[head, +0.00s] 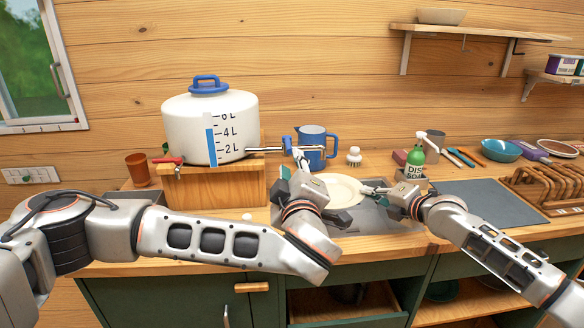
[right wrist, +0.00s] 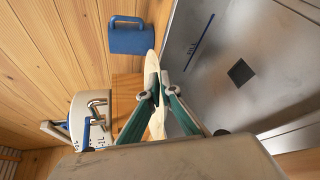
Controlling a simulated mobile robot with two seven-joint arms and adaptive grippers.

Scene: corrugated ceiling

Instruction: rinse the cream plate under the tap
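The cream plate (head: 341,190) is over the metal sink (head: 372,222), seen almost edge-on in the right wrist view (right wrist: 153,72). My right gripper (head: 372,190) is shut on its right rim; the fingers pinch it from both sides in the right wrist view (right wrist: 158,98). The tap (head: 265,150) runs from the white water tank (head: 190,120) and has a blue lever (head: 287,145). My left gripper (head: 291,164) is just below the lever, its fingers apart; contact with the lever is unclear. I see no water stream.
A blue jug (head: 312,143) stands behind the tap. A dark mat (head: 490,198) and wooden rack (head: 545,186) are to the right. A brown cup (head: 138,168) is left of the tank stand.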

